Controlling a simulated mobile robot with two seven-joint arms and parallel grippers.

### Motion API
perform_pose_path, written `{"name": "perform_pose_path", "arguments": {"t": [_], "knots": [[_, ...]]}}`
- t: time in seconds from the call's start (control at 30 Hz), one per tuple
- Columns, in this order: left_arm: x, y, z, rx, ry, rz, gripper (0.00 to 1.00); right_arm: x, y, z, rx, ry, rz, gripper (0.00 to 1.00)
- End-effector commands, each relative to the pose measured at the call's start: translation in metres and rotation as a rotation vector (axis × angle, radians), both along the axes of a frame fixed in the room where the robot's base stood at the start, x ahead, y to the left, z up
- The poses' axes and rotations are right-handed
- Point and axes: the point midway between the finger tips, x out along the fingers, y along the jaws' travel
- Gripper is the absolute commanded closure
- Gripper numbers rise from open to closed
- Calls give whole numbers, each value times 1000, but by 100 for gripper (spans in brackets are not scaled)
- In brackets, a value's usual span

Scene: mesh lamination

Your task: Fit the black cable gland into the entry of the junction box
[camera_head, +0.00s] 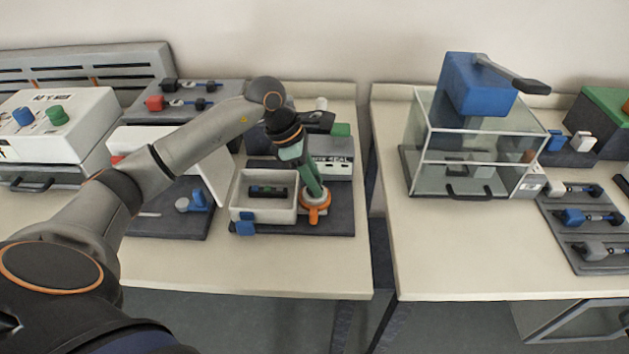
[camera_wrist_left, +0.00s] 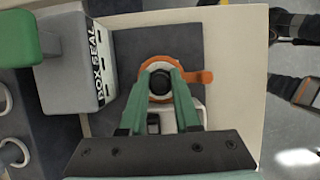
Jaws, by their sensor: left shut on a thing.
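My left gripper (camera_head: 314,190) points down with its green fingers at an orange ring holder (camera_head: 316,212) on a dark mat. In the left wrist view the fingertips (camera_wrist_left: 160,82) are closed on the round black cable gland (camera_wrist_left: 159,80), which sits within a pale ring inside the orange holder (camera_wrist_left: 203,77). The head view hides the gland behind the fingers. The light grey open junction box (camera_head: 262,214) stands just left of the holder, with a dark block inside and blue parts at its front left corner. Its entry is not clear. My right gripper is in neither view.
A pale box labelled "BOX SEAL" (camera_head: 335,166) with a green part stands behind the holder. A white panel (camera_head: 211,168) leans left of the junction box. A gap separates this table from the right table, which holds a glass case (camera_head: 432,178). The front table strip is clear.

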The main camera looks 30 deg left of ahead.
Motion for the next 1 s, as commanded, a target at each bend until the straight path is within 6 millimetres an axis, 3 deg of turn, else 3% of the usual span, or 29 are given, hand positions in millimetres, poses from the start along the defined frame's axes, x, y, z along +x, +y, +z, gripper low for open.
{"name": "perform_pose_path", "arguments": {"t": [0.13, 0.17, 0.4, 0.77, 1.0], "knots": [[0, 0, -4, 0, -1, 0, 100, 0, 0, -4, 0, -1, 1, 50], [0, 0, -4, -1, -1, 0, 68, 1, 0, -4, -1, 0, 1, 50], [0, 0, -3, 0, 0, 0, 41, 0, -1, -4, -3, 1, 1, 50], [0, 0, 3, 0, 1, 0, 39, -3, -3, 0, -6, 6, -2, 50], [-8, 15, 42, 2, -5, 2, 39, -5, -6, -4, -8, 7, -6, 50]]}}
